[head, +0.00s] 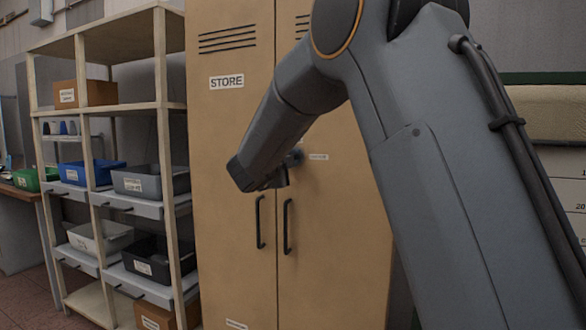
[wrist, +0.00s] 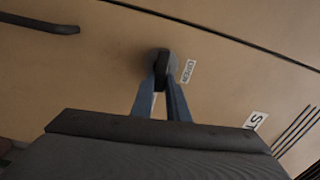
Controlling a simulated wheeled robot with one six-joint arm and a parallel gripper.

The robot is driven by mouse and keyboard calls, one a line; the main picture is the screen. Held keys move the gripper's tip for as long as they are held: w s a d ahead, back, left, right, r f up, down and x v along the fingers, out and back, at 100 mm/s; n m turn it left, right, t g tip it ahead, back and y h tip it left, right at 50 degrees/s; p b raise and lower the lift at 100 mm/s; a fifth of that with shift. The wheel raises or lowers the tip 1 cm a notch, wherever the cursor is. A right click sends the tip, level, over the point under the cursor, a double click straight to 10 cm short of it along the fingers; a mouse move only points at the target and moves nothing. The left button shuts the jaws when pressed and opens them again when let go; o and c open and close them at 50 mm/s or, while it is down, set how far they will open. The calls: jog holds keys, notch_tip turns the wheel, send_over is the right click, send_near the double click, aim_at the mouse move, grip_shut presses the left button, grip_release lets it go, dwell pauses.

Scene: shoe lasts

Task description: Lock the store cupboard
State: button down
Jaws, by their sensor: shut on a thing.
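The store cupboard (head: 235,130) is tan with two tall doors, and both look shut. A "STORE" label (head: 227,82) is on its left door. A dark round knob (wrist: 161,56), perhaps the lock's turning part, stands out from the door beside a small white label (wrist: 188,71). My gripper (wrist: 161,86) is shut on this knob, its two blue-grey fingers at the knob's sides. In the head view my gripper (head: 284,174) is at the right door, above the handles, and my forearm hides part of it. I cannot tell which way the lock is turned.
Two dark bar handles, a left one (head: 260,222) and a right one (head: 288,226), flank the door seam below my gripper. A pale shelf rack (head: 163,130) with several bins stands left of the cupboard. My arm covers much of the right side.

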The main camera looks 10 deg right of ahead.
jog(key=shift+f+m+b, duration=0.15)
jog(key=shift+m+b, duration=0.45)
jog(key=c, duration=1.7)
grip_release()
jog(key=b+v, duration=0.1)
jog(key=v, duration=0.6)
jog(key=shift+s+a, duration=0.2)
jog(key=shift+s, duration=0.15)
